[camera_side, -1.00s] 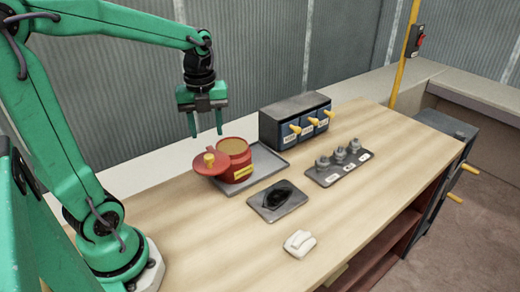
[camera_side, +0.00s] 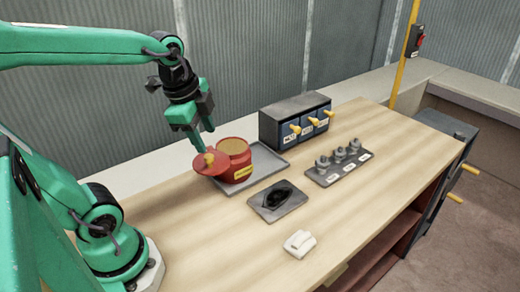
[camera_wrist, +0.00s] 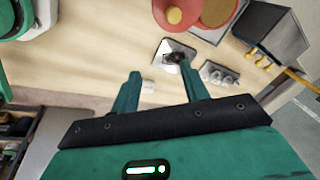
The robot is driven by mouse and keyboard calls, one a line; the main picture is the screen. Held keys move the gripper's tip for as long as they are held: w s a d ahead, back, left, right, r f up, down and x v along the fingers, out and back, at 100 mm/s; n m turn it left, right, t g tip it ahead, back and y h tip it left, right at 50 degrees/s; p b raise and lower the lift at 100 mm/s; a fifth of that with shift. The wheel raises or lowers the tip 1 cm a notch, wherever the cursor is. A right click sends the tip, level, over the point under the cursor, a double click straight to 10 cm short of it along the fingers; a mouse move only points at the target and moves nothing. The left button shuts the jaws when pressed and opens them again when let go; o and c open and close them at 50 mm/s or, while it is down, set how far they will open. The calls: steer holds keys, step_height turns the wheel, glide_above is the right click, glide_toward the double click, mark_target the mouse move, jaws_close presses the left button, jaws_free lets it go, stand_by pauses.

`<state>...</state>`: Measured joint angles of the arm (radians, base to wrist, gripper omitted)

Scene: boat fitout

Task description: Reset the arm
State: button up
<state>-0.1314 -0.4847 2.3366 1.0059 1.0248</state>
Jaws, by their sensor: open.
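My gripper (camera_side: 204,138) is open and empty in the side view. Its fingers point down, tilted, just above and behind the red pot lid (camera_side: 210,162) with its yellow knob. The lid leans beside the red pot (camera_side: 236,160), whose round top is tan. The pot stands on a grey tray (camera_side: 270,161). The red lid (camera_wrist: 178,14) shows at the top edge there.
A drawer box (camera_side: 294,121) with yellow handles stands at the back. A dark plate with a black piece (camera_side: 278,200), a rack of grey fittings (camera_side: 338,165) and a white block (camera_side: 299,243) lie on the wooden table. The table's front is mostly clear.

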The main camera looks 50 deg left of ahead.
steer(key=s+d+n, duration=0.1)
steer(key=n, duration=0.2)
steer(key=s+d+n+t, duration=0.1)
steer(key=n, duration=0.2)
steer(key=s+d+n+t, duration=0.1)
steer(key=n, duration=0.3)
steer(key=shift+s+d+r, duration=0.1)
steer(key=shift+d+r, duration=0.1)
